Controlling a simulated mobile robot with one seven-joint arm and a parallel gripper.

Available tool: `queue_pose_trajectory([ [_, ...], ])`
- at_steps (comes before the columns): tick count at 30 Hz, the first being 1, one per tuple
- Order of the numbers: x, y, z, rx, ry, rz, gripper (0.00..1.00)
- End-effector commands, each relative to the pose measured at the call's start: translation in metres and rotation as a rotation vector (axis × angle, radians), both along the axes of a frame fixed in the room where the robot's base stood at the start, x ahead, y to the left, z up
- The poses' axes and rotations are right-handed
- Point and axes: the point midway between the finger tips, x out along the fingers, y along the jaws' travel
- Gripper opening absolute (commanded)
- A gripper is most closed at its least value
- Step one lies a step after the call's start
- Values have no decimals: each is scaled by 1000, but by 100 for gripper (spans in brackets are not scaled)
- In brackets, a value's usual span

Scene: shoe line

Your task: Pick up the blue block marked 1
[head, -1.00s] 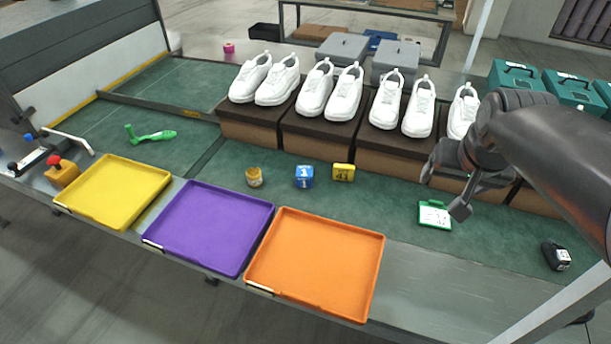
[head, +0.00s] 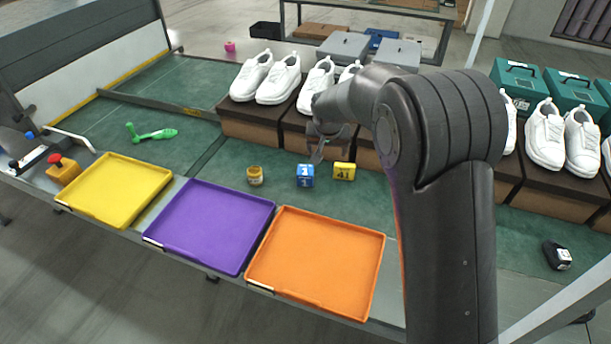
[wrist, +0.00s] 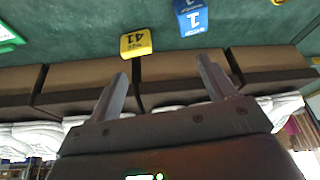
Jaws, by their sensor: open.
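The blue block marked 1 (head: 305,176) stands on the green belt in the head view, between a small yellow-brown jar (head: 254,176) and a yellow block marked 41 (head: 343,171). In the wrist view the blue block (wrist: 190,17) is at the top, right of the yellow block (wrist: 136,43). My gripper (head: 316,152) is above and just behind the blue block in the head view, apart from it. In the wrist view its two fingers (wrist: 163,72) are spread with nothing between them.
Yellow (head: 118,190), purple (head: 209,225) and orange (head: 315,262) trays line the front edge. White shoes on brown boxes (head: 250,122) stand behind the blocks. A green object (head: 152,133) lies on the left of the belt. A green-framed card (wrist: 8,38) shows in the wrist view.

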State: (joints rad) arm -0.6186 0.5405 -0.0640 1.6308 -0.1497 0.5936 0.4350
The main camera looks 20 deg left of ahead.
Motion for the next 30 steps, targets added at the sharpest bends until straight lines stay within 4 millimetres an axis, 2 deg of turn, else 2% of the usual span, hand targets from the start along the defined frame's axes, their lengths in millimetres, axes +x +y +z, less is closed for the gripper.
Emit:
queue_pose_trajectory([
  [1, 2, 18, -19, -6, 5, 13, 76],
  [3, 4, 37, -37, -8, 5, 26, 76],
  [6, 5, 58, -58, -9, 5, 39, 76],
  [9, 5, 70, -71, -10, 4, 47, 76],
  [21, 22, 80, -118, -12, 6, 50, 76],
  [30, 32, 81, -136, -11, 4, 49, 76],
])
